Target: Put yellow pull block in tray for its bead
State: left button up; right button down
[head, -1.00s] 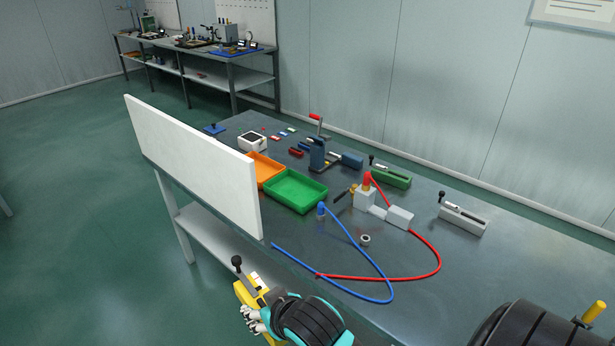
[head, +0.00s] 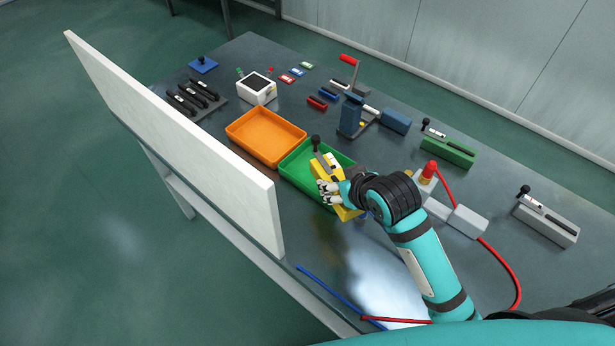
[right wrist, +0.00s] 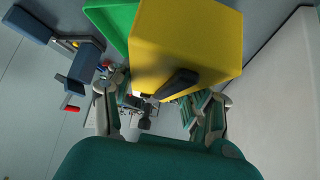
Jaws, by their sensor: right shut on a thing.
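The yellow pull block (head: 347,212), with a black knob on a stem at its upper end, is held in my right gripper (head: 329,191). In the head view it overlaps the near right part of the green tray (head: 293,179); I cannot tell whether it touches the tray. In the right wrist view the block (right wrist: 185,45) fills the top middle, between the fingers, with the green tray (right wrist: 112,22) beside it. The orange tray (head: 243,131) lies empty left of the green one. No bead on the block can be made out. My left gripper is not in view.
A white upright panel (head: 180,140) stands along the table's left edge. A blue lever fixture (head: 350,115) stands behind the green tray. Green (head: 447,150) and grey (head: 545,222) pull blocks lie to the right. A red cable (head: 505,265) curves at the right.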

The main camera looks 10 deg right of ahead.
aim_at(331, 165)
jog(key=w+n, duration=0.1)
jog(key=w, duration=0.1)
jog(key=w+f+n+y+b, duration=0.1)
jog(key=w, duration=0.2)
jog(key=w+f+b, duration=0.1)
jog(key=w, duration=0.1)
jog(key=shift+w+d+n+g+y, duration=0.1)
jog(key=shift+w+n+g+y, duration=0.05)
jog(key=shift+n+g+y, duration=0.55)
jog(key=shift+n+y, duration=0.6)
jog(key=w+f, duration=0.2)
jog(key=w+d+f, duration=0.1)
jog(key=w+f, duration=0.1)
jog(key=shift+w, duration=0.2)
jog(key=shift+f, duration=0.55)
notch_tip(331, 165, down, 3)
jog(key=shift+f, duration=0.1)
